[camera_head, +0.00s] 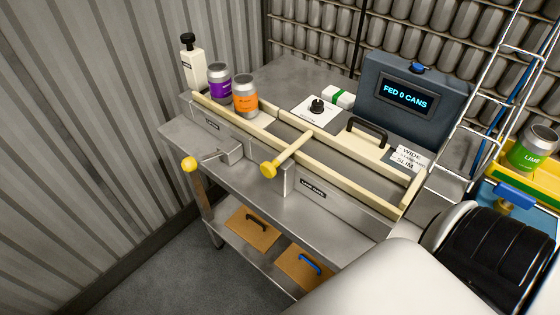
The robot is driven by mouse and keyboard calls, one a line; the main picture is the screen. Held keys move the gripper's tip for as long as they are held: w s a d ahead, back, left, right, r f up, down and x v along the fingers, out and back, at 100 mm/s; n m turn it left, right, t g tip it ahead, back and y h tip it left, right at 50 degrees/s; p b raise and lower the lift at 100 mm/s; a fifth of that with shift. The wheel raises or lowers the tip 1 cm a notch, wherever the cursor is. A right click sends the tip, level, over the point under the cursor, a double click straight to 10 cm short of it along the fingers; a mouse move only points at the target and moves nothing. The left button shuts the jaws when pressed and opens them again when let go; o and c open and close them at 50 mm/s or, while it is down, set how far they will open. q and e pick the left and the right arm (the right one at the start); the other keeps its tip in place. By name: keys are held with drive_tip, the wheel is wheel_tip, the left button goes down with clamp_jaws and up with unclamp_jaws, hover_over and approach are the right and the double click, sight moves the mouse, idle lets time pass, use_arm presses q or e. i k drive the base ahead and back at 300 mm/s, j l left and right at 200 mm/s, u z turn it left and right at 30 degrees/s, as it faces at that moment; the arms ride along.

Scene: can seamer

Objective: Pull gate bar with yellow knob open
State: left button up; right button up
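The cream gate bar (292,150) lies across the can lane, with a round yellow knob (268,169) on its near end. The knob sticks out over the front side of the lane. A second yellow ball knob (189,164) sits on a thin metal lever further left, at the bench's front. An orange can (245,97) and a purple can (219,84) stand upright in the lane's left part, left of the bar and apart from it. Neither of my grippers is in view. Only white and black parts of my arm show at the lower right.
The blue-grey machine (415,95) with a "FED 0 CANS" display stands behind the lane's right part. A black handle (367,132) and a dial plate (317,110) sit behind the lane. A pump bottle (192,63) stands far left. A green can (532,147) is at right.

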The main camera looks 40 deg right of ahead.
sight(268, 169)
drive_tip(key=i+z, duration=0.1)
drive_tip(key=z, duration=0.25)
drive_tip(key=i+z, duration=0.1)
drive_tip(key=z, duration=0.25)
drive_tip(key=i+z, duration=0.1)
drive_tip(key=z, duration=0.25)
drive_tip(key=k+j, duration=0.35)
drive_tip(key=j+u, duration=0.05)
drive_tip(key=j, duration=0.05)
